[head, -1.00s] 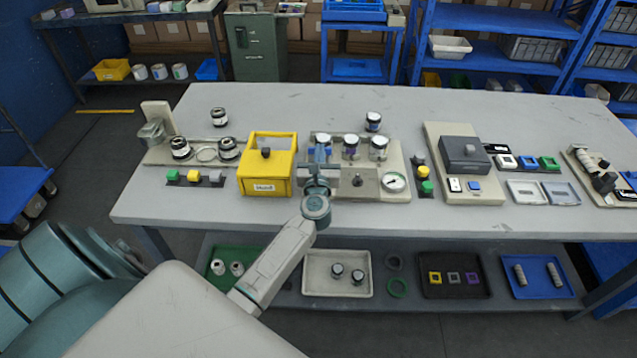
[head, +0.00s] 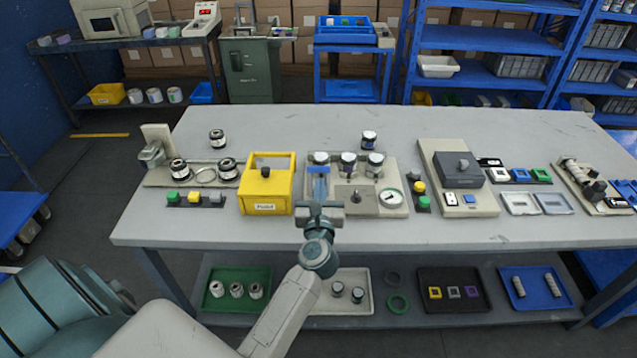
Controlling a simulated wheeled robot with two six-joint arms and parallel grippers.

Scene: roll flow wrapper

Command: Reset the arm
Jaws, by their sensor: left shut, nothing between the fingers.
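My left gripper (head: 319,190) is in the head view, at the left front part of a beige fixture (head: 394,209) on the table. Its fingers look closed, with nothing seen between them. Its arm comes up from the bottom left. The fixture carries several dark jars with white lids (head: 348,160) in a row and a round gauge (head: 391,198). The gripper hides part of the fixture's left side; I cannot tell whether it touches it. My right gripper does not show.
A yellow box (head: 266,208) stands just left of my gripper. A grey press block (head: 457,170) and small frames (head: 521,175) are on the right. The grey table's (head: 470,232) front strip is clear. Trays, such as a green one (head: 262,275), lie on the lower shelf.

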